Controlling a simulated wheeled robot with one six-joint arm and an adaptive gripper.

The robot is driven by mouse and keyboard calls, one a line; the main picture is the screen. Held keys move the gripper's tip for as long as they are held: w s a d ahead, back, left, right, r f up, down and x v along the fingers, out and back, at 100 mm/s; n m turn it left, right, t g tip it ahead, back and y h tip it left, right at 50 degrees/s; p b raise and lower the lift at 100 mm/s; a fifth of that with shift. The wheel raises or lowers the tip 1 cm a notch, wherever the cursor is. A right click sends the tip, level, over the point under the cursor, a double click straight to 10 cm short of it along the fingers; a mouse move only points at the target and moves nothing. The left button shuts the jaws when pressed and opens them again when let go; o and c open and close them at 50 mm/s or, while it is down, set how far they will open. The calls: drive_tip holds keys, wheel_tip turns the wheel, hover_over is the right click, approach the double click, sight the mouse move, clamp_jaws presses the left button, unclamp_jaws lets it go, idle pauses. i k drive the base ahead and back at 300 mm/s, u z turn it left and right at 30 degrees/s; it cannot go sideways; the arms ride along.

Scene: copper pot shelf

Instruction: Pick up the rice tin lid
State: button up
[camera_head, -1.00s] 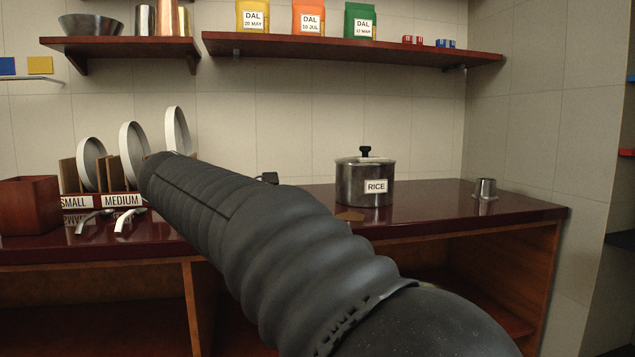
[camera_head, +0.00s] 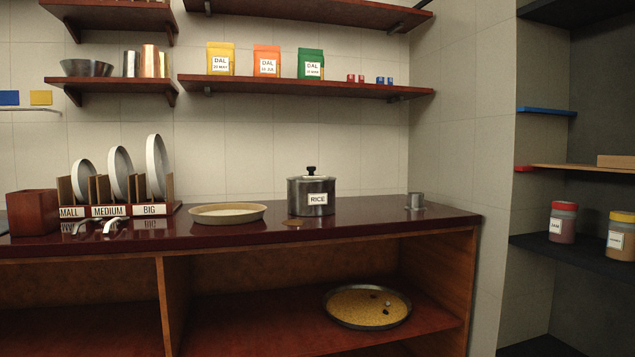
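The rice tin (camera_head: 311,199) is a round steel tin with a white RICE label. It stands upright on the dark red counter. Its lid (camera_head: 311,179) sits on top, with a black knob (camera_head: 311,170) at the centre. My gripper is not in this view, so its state and its place relative to the lid do not show.
A shallow pale dish (camera_head: 227,213) lies left of the tin, and a small metal cup (camera_head: 415,201) stands to the right. A shelf (camera_head: 300,85) with dal packets hangs above. A pan of grain (camera_head: 334,315) sits below the counter.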

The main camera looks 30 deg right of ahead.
sight(311, 174)
drive_tip(key=k, duration=0.15)
drive_tip(key=z, duration=1.85)
drive_tip(key=i, duration=1)
drive_tip(key=u, duration=0.85)
